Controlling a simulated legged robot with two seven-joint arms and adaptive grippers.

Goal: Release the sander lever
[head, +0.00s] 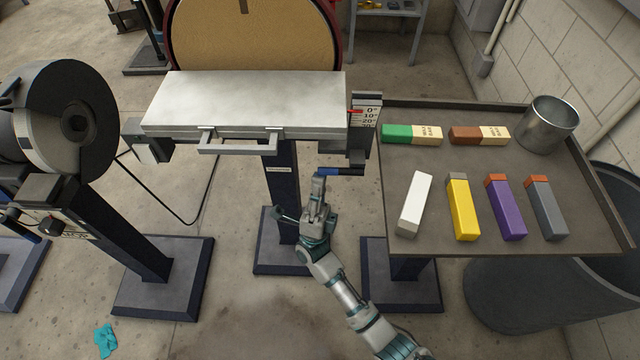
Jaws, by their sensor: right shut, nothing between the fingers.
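The disc sander has a tan disc (255,35) in a red rim at the top. Its pale metal table (245,100) stands in front of the disc. A dark lever (350,171) with a blue end sticks out below the table's right side, under the angle scale (368,112). My right gripper (318,189) is shut and empty, with its fingertips at or just below the lever's blue end. I cannot tell whether they touch. A thin dark rod (287,214) shows left of the gripper; what it belongs to is unclear. My left gripper is out of view.
A dark bench (400,245) on the right holds several coloured bars and a metal cup (548,124). A grinder-like machine (75,115) stands at left. A dark bin (540,295) sits under the bench. A teal rag (105,340) lies on the floor.

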